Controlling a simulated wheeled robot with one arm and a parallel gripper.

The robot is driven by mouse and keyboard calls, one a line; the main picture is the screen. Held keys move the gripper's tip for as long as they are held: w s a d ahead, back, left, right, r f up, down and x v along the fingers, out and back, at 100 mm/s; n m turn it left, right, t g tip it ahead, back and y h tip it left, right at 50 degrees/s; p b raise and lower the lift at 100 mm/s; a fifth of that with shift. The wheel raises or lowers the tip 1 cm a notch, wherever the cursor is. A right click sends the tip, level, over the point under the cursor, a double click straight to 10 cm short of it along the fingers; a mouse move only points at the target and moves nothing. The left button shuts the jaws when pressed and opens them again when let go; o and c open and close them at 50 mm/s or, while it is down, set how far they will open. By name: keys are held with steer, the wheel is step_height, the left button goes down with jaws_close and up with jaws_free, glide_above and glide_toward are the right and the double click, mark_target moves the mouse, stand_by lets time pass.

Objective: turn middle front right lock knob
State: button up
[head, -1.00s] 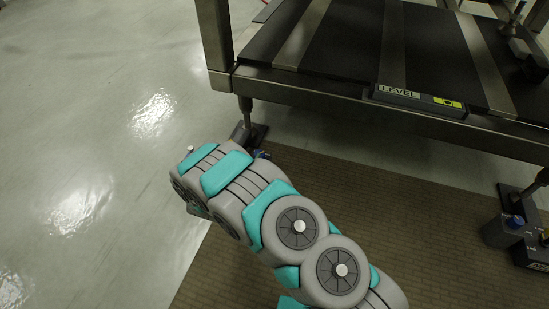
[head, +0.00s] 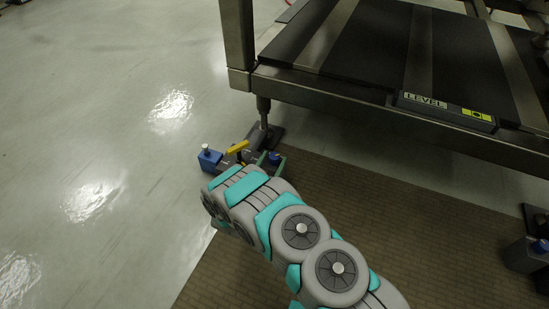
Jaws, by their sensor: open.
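A lock-like device (head: 226,160) sits on the floor at the foot of the frame's near leg, in the head view. It has a blue block with a pale knob (head: 207,150), a yellow lever (head: 237,147) and a blue knob (head: 274,157) on its right side. Its lower part is hidden behind my grey and teal arm. I cannot tell which of these parts is the middle front right lock knob. The arm reaches from the bottom right up to just in front of this device.
A metal frame with a dark top (head: 370,50) stands at the back right, with a level (head: 445,108) on its front rail. A brown mat (head: 370,215) lies below. Another dark device with a blue knob (head: 540,246) stands at the right edge. Open grey floor (head: 90,120) is at left.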

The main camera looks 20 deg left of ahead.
steer(key=shift+w+d, duration=0.1)
steer(key=shift+w, duration=0.6)
jaws_close()
